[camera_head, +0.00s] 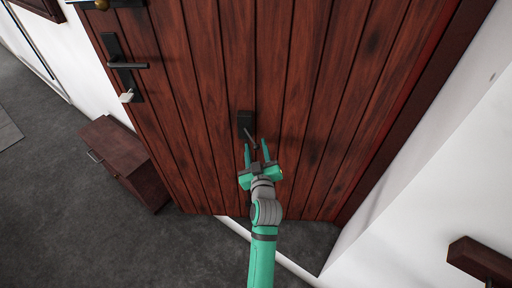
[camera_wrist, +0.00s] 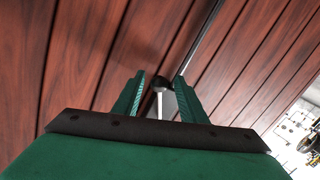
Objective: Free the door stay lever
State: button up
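The door stay lever is a small grey lever (camera_head: 251,134) on a dark mount (camera_head: 244,120), low on the dark red wooden door (camera_head: 215,90). My gripper (camera_head: 256,150) is open, with its fingers pointing at the door just below the mount. In the wrist view the lever (camera_wrist: 160,102) shows as a pale bar with a dark round end between my two green fingers (camera_wrist: 159,88). A gap shows on both sides of the bar. I cannot tell whether either finger touches it. The gripper body hides the lever's near part.
A black door handle (camera_head: 128,65) is at the door's upper left, with a pale key or tag (camera_head: 127,97) below it. A brown cabinet (camera_head: 122,160) stands left of the door. A white wall (camera_head: 440,170) is on the right. Grey floor (camera_head: 80,220) is open at the lower left.

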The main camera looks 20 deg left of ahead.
jog(key=v, duration=1)
jog(key=shift+s, duration=0.1)
